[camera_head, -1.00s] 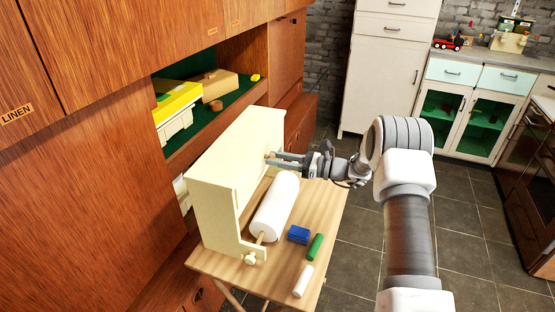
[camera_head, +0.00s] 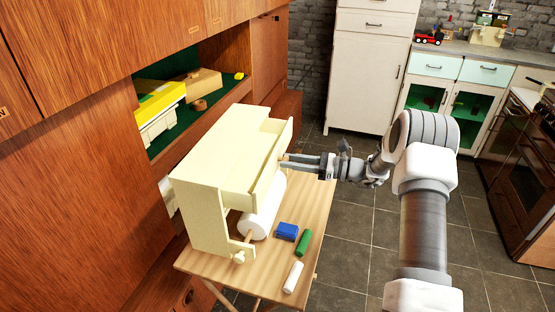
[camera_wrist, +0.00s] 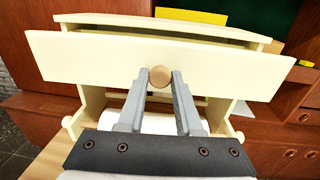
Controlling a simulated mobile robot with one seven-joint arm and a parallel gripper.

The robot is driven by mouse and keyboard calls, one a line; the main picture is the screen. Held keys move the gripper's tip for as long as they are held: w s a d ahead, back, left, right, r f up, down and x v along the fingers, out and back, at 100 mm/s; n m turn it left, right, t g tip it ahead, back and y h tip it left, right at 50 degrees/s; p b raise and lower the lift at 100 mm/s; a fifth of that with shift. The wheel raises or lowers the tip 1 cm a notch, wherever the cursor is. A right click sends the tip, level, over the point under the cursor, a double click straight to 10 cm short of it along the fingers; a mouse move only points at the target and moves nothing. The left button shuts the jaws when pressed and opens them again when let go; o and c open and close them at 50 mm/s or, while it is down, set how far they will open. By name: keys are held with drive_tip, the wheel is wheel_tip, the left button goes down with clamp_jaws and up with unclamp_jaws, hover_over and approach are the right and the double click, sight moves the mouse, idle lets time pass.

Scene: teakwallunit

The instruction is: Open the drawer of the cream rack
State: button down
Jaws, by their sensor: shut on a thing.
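The cream rack (camera_head: 203,215) stands on a small wooden table. Its drawer (camera_head: 268,168) is pulled partway out, with a gap showing behind the front panel. In the wrist view the drawer front (camera_wrist: 215,68) spans the picture, and its round wooden knob (camera_wrist: 160,77) sits between the fingertips. My gripper (camera_head: 287,160) is shut on the knob; it also shows in the wrist view (camera_wrist: 159,82). A white paper roll (camera_head: 262,215) lies on the rack below the drawer and is partly hidden by it.
A blue block (camera_head: 287,231), a green cylinder (camera_head: 303,243) and a white cylinder (camera_head: 293,277) lie on the wooden table (camera_head: 245,277) in front of the rack. A teak wall unit (camera_head: 75,160) stands behind it. Open tiled floor lies to the right.

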drive_tip(key=c, duration=0.6)
unclamp_jaws()
drive_tip(key=v, duration=1.7)
drive_tip(key=shift+d, duration=0.15)
drive_tip(key=shift+r, duration=0.15)
drive_tip(key=s+a+r+n+g+h+p, duration=0.2)
drive_tip(key=s+a+r+n+g+h, duration=0.3)
drive_tip(key=s+a+r+n+h, duration=0.6)
drive_tip(key=s+r+n+t+h+p, duration=0.1)
drive_tip(key=s+r+n+t+h, duration=0.1)
drive_tip(key=s, duration=0.8)
drive_tip(key=s+r+n+t+h, duration=0.3)
drive_tip(key=s+r+n, duration=0.3)
drive_tip(key=s, duration=0.5)
drive_tip(key=n+h, duration=0.1)
drive_tip(key=n, duration=0.1)
drive_tip(key=shift+a+r+n+p, duration=0.3)
drive_tip(key=shift+r+p, duration=0.1)
